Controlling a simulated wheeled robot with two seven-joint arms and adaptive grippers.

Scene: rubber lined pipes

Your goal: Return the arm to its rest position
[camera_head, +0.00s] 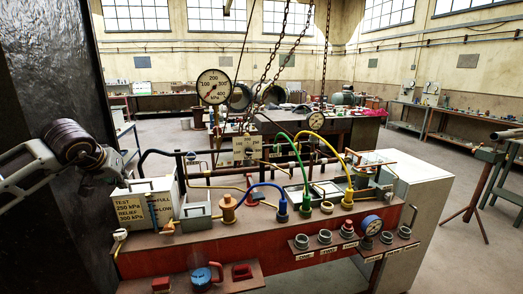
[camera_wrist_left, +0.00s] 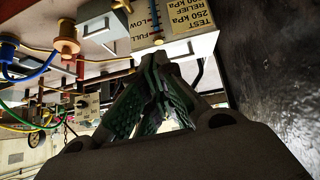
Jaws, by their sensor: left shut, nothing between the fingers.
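My left arm comes in from the left edge in the head view. My left gripper (camera_head: 112,168) is beside the upper left of the white box (camera_head: 128,209) marked TEST 250 kPa, RELIEF 300 kPa; its fingers are small and dark there. In the left wrist view, which is upside down, the gripper's green-padded fingers (camera_wrist_left: 157,68) are together with nothing between them. The white box (camera_wrist_left: 178,47) shows just beyond the tips; I cannot tell how wide the gap is. My right gripper is not in view.
A red-fronted bench (camera_head: 200,258) carries a brass fitting (camera_head: 228,208), blue, green and yellow hoses, and a large gauge (camera_head: 214,87). A blue mug-like item (camera_head: 202,277) sits on the front shelf. A dark pillar (camera_head: 45,80) stands at the left, close behind my arm.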

